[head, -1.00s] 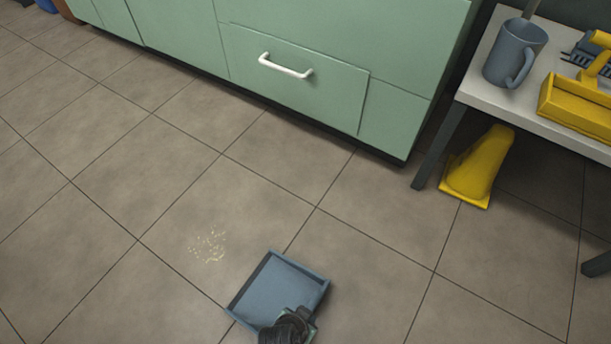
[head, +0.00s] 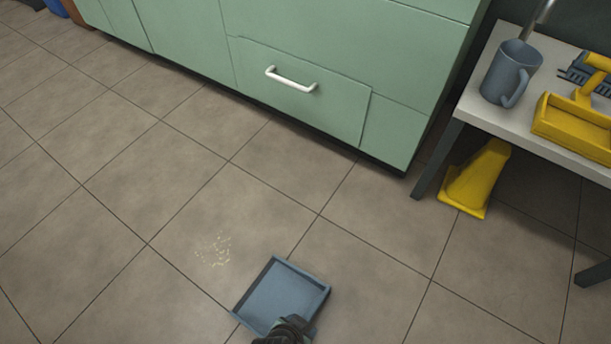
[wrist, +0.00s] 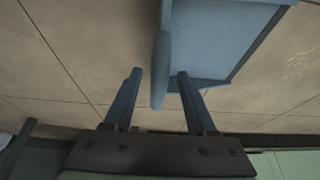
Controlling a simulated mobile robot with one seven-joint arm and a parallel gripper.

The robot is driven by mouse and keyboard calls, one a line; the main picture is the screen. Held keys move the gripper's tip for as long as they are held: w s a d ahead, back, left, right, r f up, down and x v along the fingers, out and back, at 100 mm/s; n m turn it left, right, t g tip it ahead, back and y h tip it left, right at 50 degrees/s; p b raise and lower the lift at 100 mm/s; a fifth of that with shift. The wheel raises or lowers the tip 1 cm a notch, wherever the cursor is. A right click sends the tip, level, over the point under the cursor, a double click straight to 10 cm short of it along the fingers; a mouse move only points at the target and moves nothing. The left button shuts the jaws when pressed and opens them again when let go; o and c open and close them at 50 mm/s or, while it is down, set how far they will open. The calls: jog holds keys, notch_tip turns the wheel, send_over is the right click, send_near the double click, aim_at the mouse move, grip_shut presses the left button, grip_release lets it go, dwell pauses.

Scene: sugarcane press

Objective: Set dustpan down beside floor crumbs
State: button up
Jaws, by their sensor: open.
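The blue-grey dustpan (head: 281,292) lies on the tiled floor at the bottom middle of the head view, its tray facing up. Pale crumbs (head: 213,250) are scattered on the floor just left of it, a short gap away. They also show at the right edge of the wrist view (wrist: 300,64). My gripper (head: 287,328) is at the dustpan's near side and partly hides it. In the wrist view, my gripper (wrist: 159,73) is open, with the dustpan's handle (wrist: 161,65) between the fingers and visible gaps on both sides.
Green cabinets (head: 300,110) with a white drawer handle (head: 291,80) stand at the back. A yellow cone (head: 476,180) stands beneath.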

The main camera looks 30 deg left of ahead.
jog(key=p+v, duration=0.3)
jog(key=v, duration=0.3)
jog(key=shift+f, duration=0.1)
